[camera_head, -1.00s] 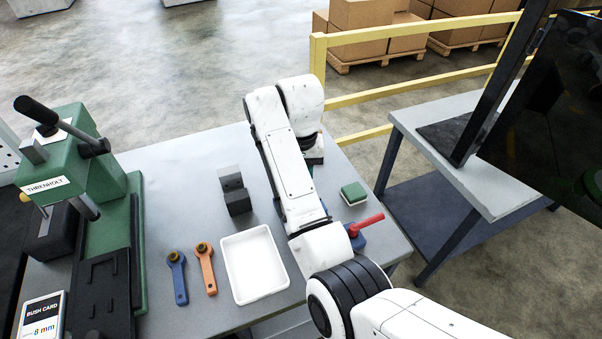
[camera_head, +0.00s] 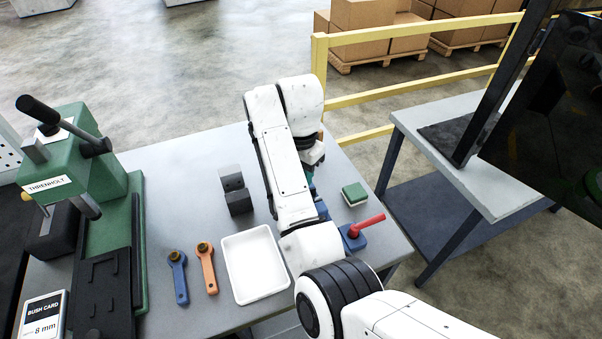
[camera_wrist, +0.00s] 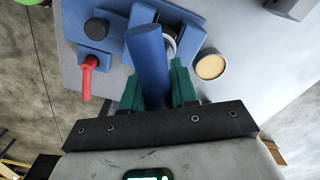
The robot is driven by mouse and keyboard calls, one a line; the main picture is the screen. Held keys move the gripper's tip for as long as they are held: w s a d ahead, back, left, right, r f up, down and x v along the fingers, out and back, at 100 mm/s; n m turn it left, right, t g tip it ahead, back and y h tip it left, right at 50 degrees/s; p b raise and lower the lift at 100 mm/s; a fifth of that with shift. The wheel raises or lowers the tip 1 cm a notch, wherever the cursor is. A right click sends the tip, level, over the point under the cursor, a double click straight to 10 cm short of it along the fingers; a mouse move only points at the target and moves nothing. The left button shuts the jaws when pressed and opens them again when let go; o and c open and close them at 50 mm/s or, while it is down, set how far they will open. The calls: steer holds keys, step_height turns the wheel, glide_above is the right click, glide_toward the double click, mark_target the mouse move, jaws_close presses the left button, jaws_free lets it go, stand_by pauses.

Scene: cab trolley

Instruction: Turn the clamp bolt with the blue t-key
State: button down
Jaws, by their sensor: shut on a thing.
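The blue t-key (camera_wrist: 148,58) shows as a thick blue bar between the green fingers of my gripper (camera_wrist: 155,88) in the wrist view. My gripper is shut on it. The key's far end lies over a blue clamp fixture (camera_wrist: 198,36) with a pale metal ring beside the bar. The clamp bolt cannot be made out. The fixture carries a red lever (camera_wrist: 89,78) and a black round knob (camera_wrist: 96,28). In the head view the red lever (camera_head: 367,223) and part of the blue fixture (camera_head: 353,241) show right of my arm, which hides most of the gripper.
A white tray (camera_head: 238,290), a blue ring tool (camera_head: 180,285) and an orange ring tool (camera_head: 209,275) lie left of my arm. A dark block (camera_head: 238,201) stands behind them. A green pad (camera_head: 354,194) lies near the right edge. A green press (camera_head: 85,165) fills the left.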

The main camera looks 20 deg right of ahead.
stand_by(0.3)
steer(key=m, duration=0.3)
steer(key=shift+a+m, duration=0.1)
steer(key=shift+m, duration=0.3)
steer(key=shift+w+m, duration=0.1)
steer(key=shift+m, duration=0.7)
steer(key=shift+m, duration=1.1)
steer(key=m, duration=0.3)
steer(key=shift+w, duration=0.1)
